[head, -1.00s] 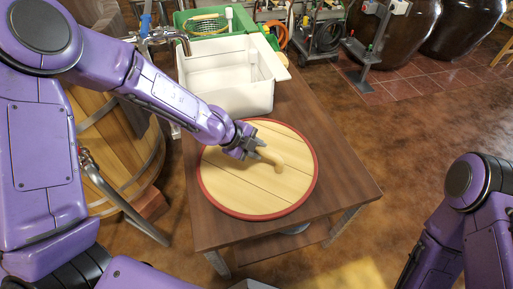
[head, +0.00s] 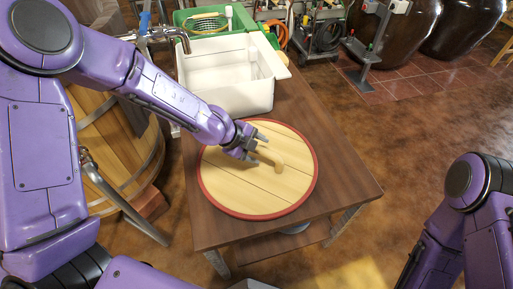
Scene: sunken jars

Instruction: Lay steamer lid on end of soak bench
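The steamer lid (head: 235,190) is a round pale wooden disc with a red rim. It lies flat on the near end of the brown soak bench (head: 345,180). Its wooden handle (head: 278,166) stands on top near the middle. My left gripper (head: 255,153) is at the left end of the handle, with its fingers spread apart around it. The fingers partly hide that end of the handle. Of my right arm only links show at the right edge; its gripper is out of view.
A white tub (head: 225,98) stands on the bench just behind the lid, with a green crate (head: 205,22) beyond it. A wooden barrel (head: 120,145) stands left of the bench. A bare strip of bench lies right of the lid.

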